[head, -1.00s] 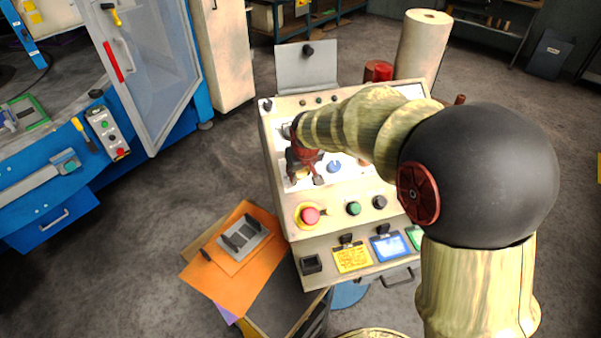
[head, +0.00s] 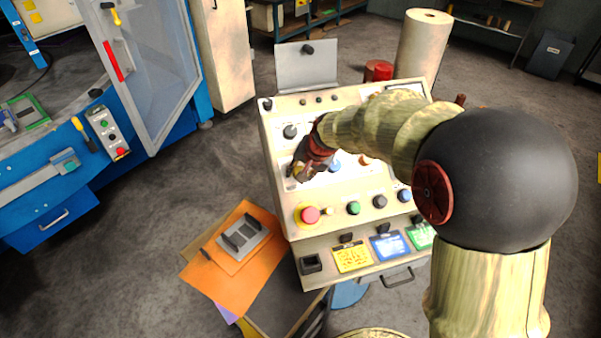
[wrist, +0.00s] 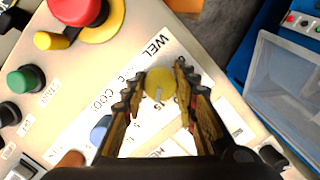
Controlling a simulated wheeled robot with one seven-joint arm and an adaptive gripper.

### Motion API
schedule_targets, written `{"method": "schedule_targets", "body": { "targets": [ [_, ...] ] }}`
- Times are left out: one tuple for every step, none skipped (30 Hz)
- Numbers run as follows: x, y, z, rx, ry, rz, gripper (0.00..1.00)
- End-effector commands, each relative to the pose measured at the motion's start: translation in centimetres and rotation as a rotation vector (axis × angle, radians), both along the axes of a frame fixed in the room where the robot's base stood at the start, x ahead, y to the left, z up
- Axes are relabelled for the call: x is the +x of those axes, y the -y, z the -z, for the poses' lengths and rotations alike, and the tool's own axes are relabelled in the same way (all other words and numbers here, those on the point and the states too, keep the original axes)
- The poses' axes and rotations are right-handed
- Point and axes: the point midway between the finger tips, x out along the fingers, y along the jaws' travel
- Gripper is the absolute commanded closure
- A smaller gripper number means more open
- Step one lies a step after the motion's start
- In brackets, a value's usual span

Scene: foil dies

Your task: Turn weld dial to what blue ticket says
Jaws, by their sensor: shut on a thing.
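The yellow weld dial (wrist: 159,80) sits on the console's white panel, beside a label whose visible letters read "WEL". A pale pointer line on it points towards the bottom of the wrist view. My gripper (wrist: 160,88) is shut on this dial, with one finger on each side. In the head view my gripper (head: 303,170) reaches down to the panel's left part, tilted, and covers much of the dial there. The blue ticket (head: 387,247) hangs on the console's front between a yellow ticket (head: 352,258) and a green ticket (head: 420,237). Its writing is too small to read.
A blue knob (wrist: 100,129) and a brown knob (wrist: 72,160) are close to my gripper. A red emergency button (head: 310,215) and a green button (head: 353,208) line the console's front edge. An orange sheet (head: 225,285) lies on a stand at lower left.

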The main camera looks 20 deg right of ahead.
Motion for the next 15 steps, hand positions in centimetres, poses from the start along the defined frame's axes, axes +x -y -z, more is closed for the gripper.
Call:
{"method": "schedule_targets", "body": {
  "targets": [
    [0.0,0.04,0.05,0.025,0.001,0.037,0.96],
    [-0.01,0.03,0.05,0.04,0.001,0.059,0.96],
    [-0.01,0.02,0.07,0.064,0.001,0.091,0.96],
    [-0.03,0.03,0.07,0.079,0.002,0.113,0.96],
    [-0.03,0.02,0.08,0.095,0.002,0.136,0.96],
    [-0.04,0.02,0.1,0.116,0.001,0.165,0.96],
    [-0.04,0.02,0.11,0.131,0.001,0.188,0.96],
    [-0.05,0.04,0.12,0.146,0.002,0.21,0.96],
    [-0.05,0.04,0.12,0.165,0.003,0.238,0.96],
    [-0.05,0.04,0.11,0.179,0.003,0.258,0.96],
    [-0.05,0.03,0.11,0.193,0.004,0.277,0.96],
    [-0.05,0.03,0.11,0.21,0.004,0.301,0.96],
    [-0.04,0.02,0.09,0.223,0.005,0.32,0.96],
    [-0.04,0.01,0.09,0.235,0.005,0.336,0.96],
    [-0.04,0.0,0.09,0.25,0.005,0.357,0.96]
  ]
}}
